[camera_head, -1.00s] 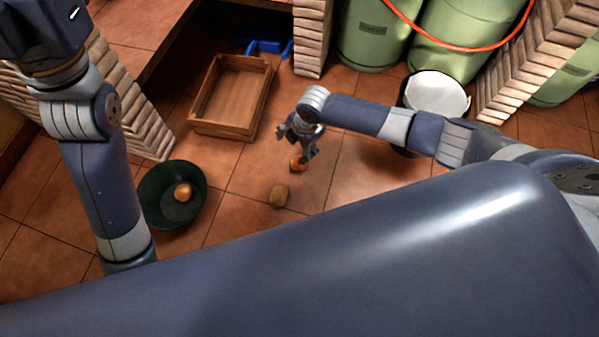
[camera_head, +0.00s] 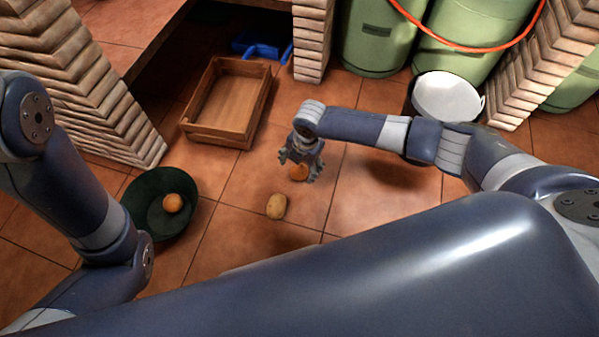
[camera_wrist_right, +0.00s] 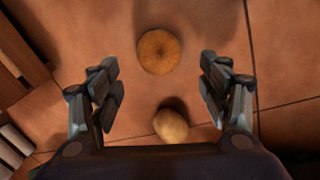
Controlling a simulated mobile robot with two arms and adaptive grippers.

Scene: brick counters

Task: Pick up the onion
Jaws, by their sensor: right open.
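A round orange-brown vegetable that looks like the onion (camera_wrist_right: 159,51) lies on the tiled floor, centred between the fingers in the right wrist view. In the head view this onion (camera_head: 298,174) shows under my right gripper (camera_head: 299,172), partly covered by it. The right gripper (camera_wrist_right: 160,88) is open and empty, its fingers apart on either side. I cannot tell the exact height left above the onion. A pale brown potato (camera_head: 276,206) lies close by; it also shows in the right wrist view (camera_wrist_right: 171,126). My left gripper is out of view.
A dark green bowl (camera_head: 143,193) holding an orange round item (camera_head: 173,203) stands at left. A wooden crate (camera_head: 216,134) lies behind. A white-topped bin (camera_head: 447,97), green gas cylinders (camera_head: 380,40) and brick pillars (camera_head: 313,40) stand around. Floor right of the gripper is clear.

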